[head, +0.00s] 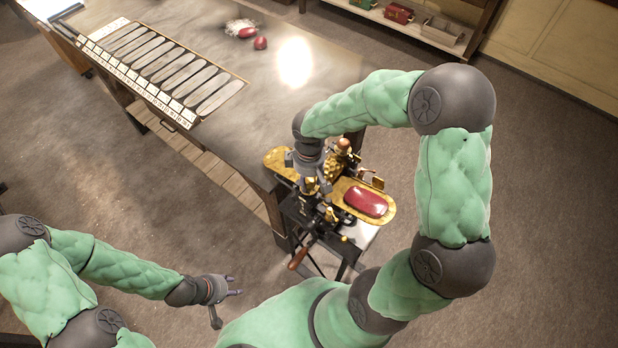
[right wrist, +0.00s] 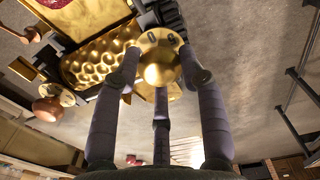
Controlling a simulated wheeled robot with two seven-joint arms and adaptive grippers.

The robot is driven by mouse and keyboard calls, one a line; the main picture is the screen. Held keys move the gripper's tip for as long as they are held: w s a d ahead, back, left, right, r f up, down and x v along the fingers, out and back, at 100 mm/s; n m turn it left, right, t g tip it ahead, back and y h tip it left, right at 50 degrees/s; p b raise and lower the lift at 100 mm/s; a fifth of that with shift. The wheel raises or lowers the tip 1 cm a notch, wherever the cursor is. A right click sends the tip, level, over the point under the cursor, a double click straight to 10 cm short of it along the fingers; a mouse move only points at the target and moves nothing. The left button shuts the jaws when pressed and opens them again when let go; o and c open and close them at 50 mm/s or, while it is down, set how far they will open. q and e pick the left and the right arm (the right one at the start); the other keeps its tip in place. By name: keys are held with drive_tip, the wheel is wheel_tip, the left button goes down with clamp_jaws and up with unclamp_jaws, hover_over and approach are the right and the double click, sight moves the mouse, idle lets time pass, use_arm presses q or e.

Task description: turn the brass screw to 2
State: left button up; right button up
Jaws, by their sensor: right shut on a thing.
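The brass screw (right wrist: 160,62) shows in the right wrist view as a round brass knob with dark digits on its top face. My right gripper (head: 320,187) is on the machine in the head view. Its three fingers (right wrist: 160,80) are shut around the screw in the right wrist view. In the head view the screw is hidden or too small to make out. My left gripper (head: 235,287) is open and empty, low over the floor, apart from the machine.
The machine has a brass plate with a red pad (head: 366,201) and a wooden-handled lever (head: 298,259). A long table (head: 270,60) lies behind, bearing a slotted tray (head: 165,70) and small red things (head: 260,43). A shelf (head: 400,25) stands at the back.

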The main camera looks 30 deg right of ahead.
sight(309, 180)
drive_tip(key=shift+s+f, duration=0.1)
drive_tip(key=shift+f, duration=0.05)
drive_tip(key=o, duration=1.1)
drive_tip(key=shift+w+r, duration=0.2)
drive_tip(key=shift+r, duration=0.45)
wheel_tip(309, 180, up, 11)
drive_tip(key=shift+s+f, duration=0.1)
